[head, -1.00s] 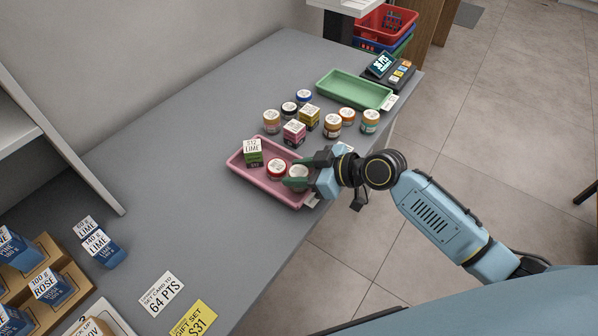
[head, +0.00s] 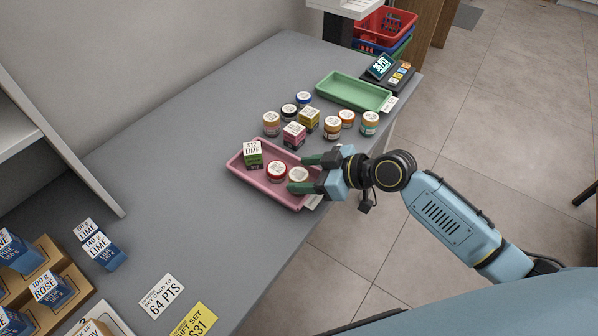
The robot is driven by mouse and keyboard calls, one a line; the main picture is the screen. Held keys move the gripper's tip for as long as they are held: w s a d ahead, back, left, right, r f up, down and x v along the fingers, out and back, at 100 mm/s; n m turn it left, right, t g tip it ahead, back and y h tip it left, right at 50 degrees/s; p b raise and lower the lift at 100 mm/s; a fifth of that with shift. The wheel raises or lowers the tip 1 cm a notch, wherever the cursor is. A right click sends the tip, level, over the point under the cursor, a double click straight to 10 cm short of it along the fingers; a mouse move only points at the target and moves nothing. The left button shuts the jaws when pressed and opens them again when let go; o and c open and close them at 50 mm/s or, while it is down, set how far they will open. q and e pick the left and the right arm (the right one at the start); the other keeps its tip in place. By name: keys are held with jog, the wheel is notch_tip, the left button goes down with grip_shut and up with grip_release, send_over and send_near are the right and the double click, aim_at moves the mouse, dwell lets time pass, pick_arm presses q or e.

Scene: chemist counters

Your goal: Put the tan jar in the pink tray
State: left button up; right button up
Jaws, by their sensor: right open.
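The pink tray (head: 250,176) lies on the grey counter near its right edge. A jar with a pale lid that looks tan (head: 299,176) stands upright inside the tray at its right end. My right gripper (head: 305,173) is open, its green fingers pointing left, one on the far side and one on the near side of this jar. I cannot tell whether a finger touches it. A red jar (head: 277,171) and a green lime box (head: 253,155) also stand in the tray. My left gripper is out of view.
Several jars, a pink box (head: 294,135) and a yellow box (head: 308,121) stand just behind the tray. A green tray (head: 353,92) and a card terminal (head: 387,71) are farther back. The counter left of the pink tray is clear.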

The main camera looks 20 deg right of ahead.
jog(key=v, duration=1)
jog(key=shift+s, duration=0.1)
jog(key=w+d+f+m+t+h, duration=0.1)
jog(key=d+f+m+h, duration=0.15)
jog(key=f, duration=0.35)
jog(key=w+d+f+m+h, duration=0.1)
jog(key=d+f+m, duration=0.1)
jog(key=d+f, duration=0.3)
jog(key=s+d+f+m+g+h, duration=0.1)
jog(key=s+d+f+m+h, duration=0.2)
jog(key=f, duration=0.7)
jog(key=s+d+f+g+h, duration=0.15)
jog(key=s+f, duration=0.35)
jog(key=f, duration=0.6)
jog(key=s+a+f+g, duration=0.1)
jog(key=s+f, duration=0.4)
jog(key=s, duration=0.5)
jog(key=s+a+f+g+h, duration=0.1)
jog(key=s+a+f+g, duration=0.1)
jog(key=s+f, duration=0.4)
jog(key=s+a+f+g, duration=0.2)
jog(key=s+f, duration=0.4)
jog(key=s, duration=0.8)
jog(key=shift+s+a+h, duration=0.15)
jog(key=shift+a+h, duration=0.15)
jog(key=shift+a, duration=0.35)
